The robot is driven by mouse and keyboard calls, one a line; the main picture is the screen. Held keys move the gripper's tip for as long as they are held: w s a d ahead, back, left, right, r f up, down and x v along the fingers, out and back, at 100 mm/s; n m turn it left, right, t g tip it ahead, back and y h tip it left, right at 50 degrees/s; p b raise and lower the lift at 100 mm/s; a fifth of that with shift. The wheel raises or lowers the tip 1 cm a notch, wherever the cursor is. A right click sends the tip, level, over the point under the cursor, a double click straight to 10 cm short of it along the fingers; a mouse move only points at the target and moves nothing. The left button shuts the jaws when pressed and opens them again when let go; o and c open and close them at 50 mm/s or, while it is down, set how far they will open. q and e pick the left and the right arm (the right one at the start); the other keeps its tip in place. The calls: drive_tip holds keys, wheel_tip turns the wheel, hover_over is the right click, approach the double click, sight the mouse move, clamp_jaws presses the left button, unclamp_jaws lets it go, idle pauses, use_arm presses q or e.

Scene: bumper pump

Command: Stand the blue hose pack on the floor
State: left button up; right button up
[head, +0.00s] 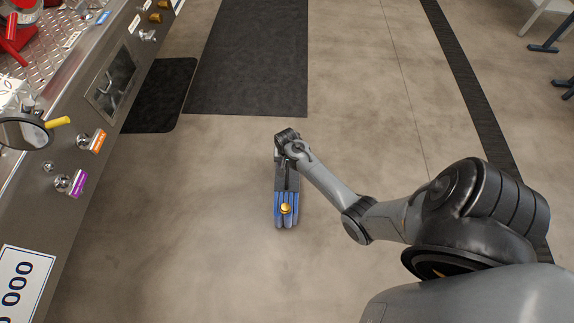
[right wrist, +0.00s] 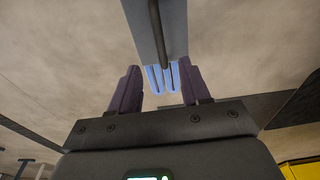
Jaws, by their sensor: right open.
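The blue hose pack (head: 279,213) shows in the head view below the end of my right arm, with bright blue ribs and a brass-coloured fitting on it. My right gripper (head: 287,186) is at its upper end in that view and hides part of it. In the right wrist view the two dark fingers (right wrist: 160,78) are apart, with the blue ribs of the pack (right wrist: 171,76) showing between them. A grey bar with a dark rod extends above the ribs there. I cannot tell whether the pack touches the floor or the fingers. My left gripper is not in view.
A metal truck panel (head: 112,150) with valves, labels and a round mirror (head: 22,131) runs along the left. Dark mats (head: 250,60) lie on the concrete floor at the back. A dark strip (head: 465,75) crosses the right side. The floor (head: 190,240) around the pack is clear.

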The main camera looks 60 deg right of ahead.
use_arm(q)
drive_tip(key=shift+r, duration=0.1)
use_arm(e)
drive_tip(key=s+a+r+n+t, duration=0.1)
drive_tip(key=s+a+r+n, duration=0.3)
drive_tip(key=a+r, duration=0.3)
drive_tip(key=s+a+r+n+t+y, duration=0.1)
drive_tip(key=s+a+r+n, duration=0.4)
drive_tip(key=a, duration=0.5)
drive_tip(key=s+a+r+n+t, duration=0.1)
drive_tip(key=s+a+r+n, duration=0.4)
drive_tip(key=a+r, duration=0.4)
drive_tip(key=shift+s+a+r, duration=0.15)
drive_tip(key=shift+s+a, duration=0.15)
drive_tip(key=shift+s, duration=0.35)
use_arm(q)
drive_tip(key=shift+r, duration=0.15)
use_arm(e)
drive_tip(key=shift+r, duration=0.1)
use_arm(q)
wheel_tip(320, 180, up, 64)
drive_tip(key=p, duration=6.3)
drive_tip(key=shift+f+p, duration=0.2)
drive_tip(key=shift+p, duration=0.2)
use_arm(e)
wheel_tip(320, 180, up, 64)
drive_tip(key=shift+f, duration=0.2)
